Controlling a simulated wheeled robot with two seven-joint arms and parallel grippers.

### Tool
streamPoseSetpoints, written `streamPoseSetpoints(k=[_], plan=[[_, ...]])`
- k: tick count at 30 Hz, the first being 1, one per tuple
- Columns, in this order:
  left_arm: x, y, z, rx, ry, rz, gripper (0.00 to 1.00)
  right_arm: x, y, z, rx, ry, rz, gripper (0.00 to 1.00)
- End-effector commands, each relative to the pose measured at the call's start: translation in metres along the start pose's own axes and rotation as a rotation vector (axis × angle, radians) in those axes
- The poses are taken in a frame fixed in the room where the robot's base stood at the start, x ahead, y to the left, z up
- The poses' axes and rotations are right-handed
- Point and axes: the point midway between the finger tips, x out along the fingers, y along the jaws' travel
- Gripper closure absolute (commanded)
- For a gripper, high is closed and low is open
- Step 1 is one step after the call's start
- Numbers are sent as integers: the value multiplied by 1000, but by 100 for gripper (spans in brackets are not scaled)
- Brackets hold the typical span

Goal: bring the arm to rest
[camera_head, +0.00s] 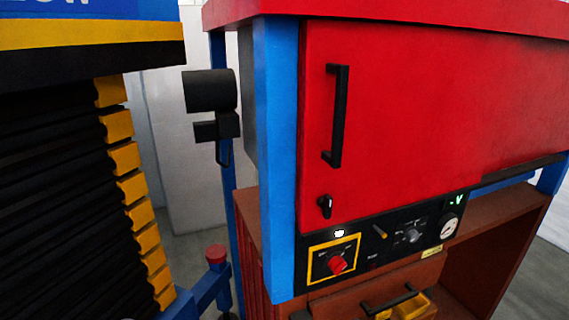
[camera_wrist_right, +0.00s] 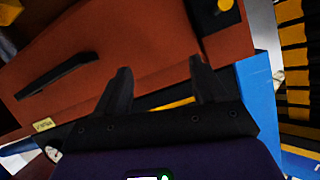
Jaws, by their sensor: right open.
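My right gripper (camera_wrist_right: 160,75) shows in the right wrist view. Its two dark fingers stand apart with nothing between them. It is in front of the brown cabinet front (camera_wrist_right: 150,60), and a strip of yellow frame (camera_wrist_right: 178,103) shows behind the fingers. Any contact cannot be told. The right gripper cannot be made out in the head view. My left gripper is in neither view.
A red door (camera_head: 410,110) with a black handle (camera_head: 338,115) sits above a black control panel (camera_head: 390,240) with a red knob (camera_head: 337,265). A blue post (camera_head: 280,160) stands beside it. Black-and-yellow bellows (camera_head: 60,190) stand at left.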

Motion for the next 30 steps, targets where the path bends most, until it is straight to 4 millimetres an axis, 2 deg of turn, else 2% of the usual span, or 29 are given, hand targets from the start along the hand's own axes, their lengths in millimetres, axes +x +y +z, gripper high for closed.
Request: streamPoseSetpoints(k=[1, 4, 6, 9, 12, 13, 15, 18, 21, 30], plan=[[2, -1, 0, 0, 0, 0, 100, 9, 0, 44, 62, -113, 9, 30], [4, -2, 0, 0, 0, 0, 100, 14, -4, 121, 171, -327, 39, 30], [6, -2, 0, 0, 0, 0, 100, 10, -10, 174, 242, -479, 61, 30], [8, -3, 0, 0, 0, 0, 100, -7, -23, 243, 331, -687, 91, 30], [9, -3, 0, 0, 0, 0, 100, -29, -36, 295, 399, -862, 121, 30], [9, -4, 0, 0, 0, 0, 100, -36, -40, 307, 414, -906, 128, 30], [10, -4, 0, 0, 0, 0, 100, -49, -47, 329, 444, -987, 143, 30], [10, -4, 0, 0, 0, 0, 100, -62, -53, 346, 470, -1057, 157, 30], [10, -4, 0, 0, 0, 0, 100, -66, -55, 352, 478, -1081, 162, 30], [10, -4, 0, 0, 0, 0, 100, -66, -55, 351, 478, -1079, 162, 30]])
